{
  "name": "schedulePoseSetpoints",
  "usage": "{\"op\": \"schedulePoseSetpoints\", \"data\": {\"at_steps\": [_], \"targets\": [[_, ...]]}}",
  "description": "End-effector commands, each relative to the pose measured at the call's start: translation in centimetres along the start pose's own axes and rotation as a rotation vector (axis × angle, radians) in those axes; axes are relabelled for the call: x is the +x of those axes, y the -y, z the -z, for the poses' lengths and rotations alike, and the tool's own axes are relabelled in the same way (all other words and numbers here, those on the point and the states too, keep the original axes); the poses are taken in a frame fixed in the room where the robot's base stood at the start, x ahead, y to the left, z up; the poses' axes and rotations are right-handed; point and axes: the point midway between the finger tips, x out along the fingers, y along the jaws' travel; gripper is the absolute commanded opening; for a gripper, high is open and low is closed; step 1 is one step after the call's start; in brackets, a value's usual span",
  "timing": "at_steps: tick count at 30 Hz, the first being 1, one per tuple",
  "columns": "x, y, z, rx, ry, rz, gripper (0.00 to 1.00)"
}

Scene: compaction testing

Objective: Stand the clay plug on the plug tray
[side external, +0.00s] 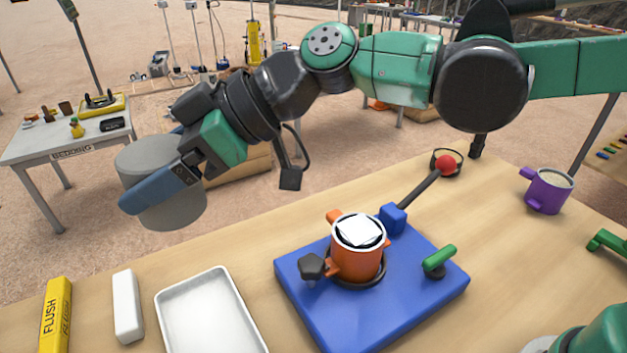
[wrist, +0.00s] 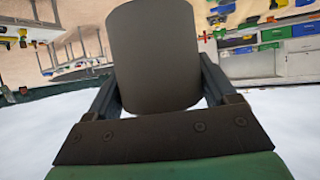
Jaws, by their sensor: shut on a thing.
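The clay plug is a thick grey cylinder (side external: 160,160), held in the air at the left of the side view, slightly tilted. My gripper (side external: 150,194) is shut on it, with a blue finger across its near side; the far finger is mostly hidden. In the wrist view the plug (wrist: 155,55) fills the space between both fingers. The plug tray appears to be the white shallow tray (side external: 210,325) at the table's front left. It is empty in the part that shows, and its near end is cut off. The plug is apart from it, up and to the left.
A blue base (side external: 350,325) holds an orange mould (side external: 358,262) with white stuff inside, right of the tray. A white block (side external: 127,305) and yellow FLUSH bar (side external: 56,318) lie left of the tray. A purple mug (side external: 547,190) stands far right.

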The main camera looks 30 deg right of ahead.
Motion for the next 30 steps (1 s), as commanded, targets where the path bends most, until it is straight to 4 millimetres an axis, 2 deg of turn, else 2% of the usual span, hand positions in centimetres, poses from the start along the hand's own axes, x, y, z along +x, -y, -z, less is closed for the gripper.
{"op": "schedulePoseSetpoints", "data": {"at_steps": [4,7,18,24,30], "targets": [[1.8,1.1,-0.7,-0.012,-0.002,0.025,0.0],[2.7,1.1,-2.1,-0.013,-0.002,0.026,0.0],[6.9,1.1,-9.8,-0.012,-0.002,0.025,0.0],[8.7,1.1,-13.2,-0.012,-0.002,0.024,0.0],[9.4,1.1,-14.6,-0.012,-0.002,0.024,0.0]]}}
